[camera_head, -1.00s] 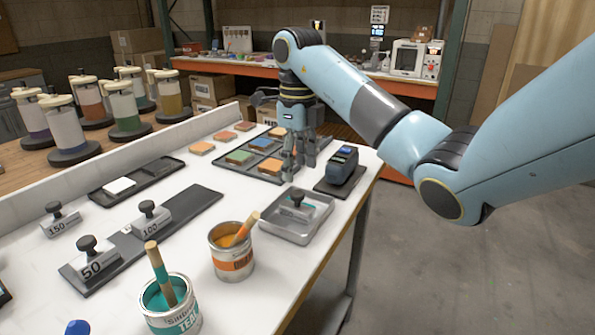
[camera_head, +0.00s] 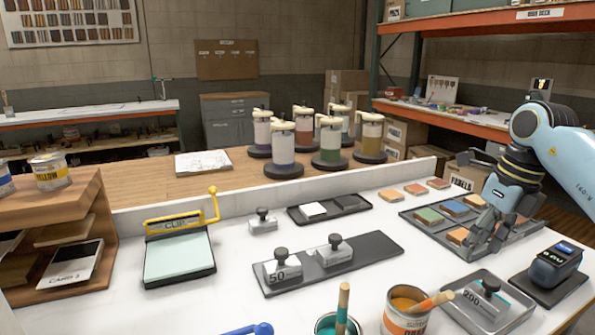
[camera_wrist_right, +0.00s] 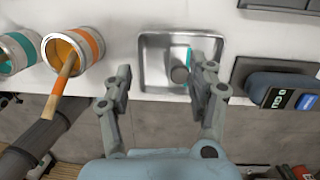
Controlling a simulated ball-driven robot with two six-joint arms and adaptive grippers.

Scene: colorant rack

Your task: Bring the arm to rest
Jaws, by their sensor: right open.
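My right arm comes in from the right in the head view. Its right gripper (camera_head: 487,240) is open, pointing down over the near part of the dark tile tray (camera_head: 412,218), and nothing shows between its fingers. It hides part of that tray. In the right wrist view the open gripper (camera_wrist_right: 160,78) has its fingers apart in front of a metal tray (camera_wrist_right: 152,50) holding a dark-knobbed weight (camera_wrist_right: 180,74). My left gripper is not in view.
A compact device (camera_head: 556,265) with a lit display stands right of the gripper. The metal tray (camera_head: 462,308) and open orange paint can (camera_head: 405,312) are nearer. A balance-like clip board (camera_head: 180,255) and weights (camera_head: 335,252) stand left.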

